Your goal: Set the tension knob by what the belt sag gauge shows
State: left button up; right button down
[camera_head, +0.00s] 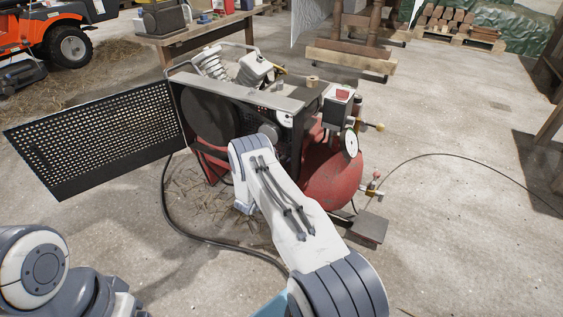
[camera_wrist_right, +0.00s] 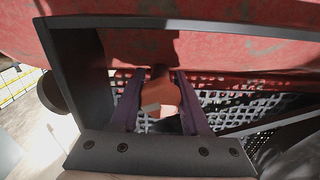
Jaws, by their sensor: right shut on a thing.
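My right gripper (camera_wrist_right: 161,82) is shut on an orange-brown knob (camera_wrist_right: 160,96), which looks like the tension knob, below the red tank (camera_wrist_right: 200,45) in the right wrist view. In the head view my right arm reaches to the front of the red compressor (camera_head: 335,180) and hides the knob and fingers. A small white dial (camera_head: 285,119), perhaps the belt sag gauge, sits under the frame's top edge; its reading is too small to tell. A dark pulley wheel (camera_head: 208,118) is at the frame's left. My left gripper is out of view.
A perforated guard panel (camera_head: 95,140) stands open to the left. A larger white dial (camera_head: 351,142) is on the compressor's right. A black hose (camera_head: 200,236) crosses the floor in front. Open floor lies to the right. A workbench (camera_head: 205,38) stands behind.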

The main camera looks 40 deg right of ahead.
jog(key=shift+n, duration=0.9)
jog(key=shift+c, duration=1.9)
grip_release()
jog(key=shift+a, duration=0.1)
jog(key=shift+s+a, duration=0.15)
jog(key=shift+a, duration=0.2)
jog(key=p+v, duration=0.3)
jog(key=v, duration=0.6)
jog(key=shift+s+a, duration=0.2)
jog(key=shift+a, duration=0.1)
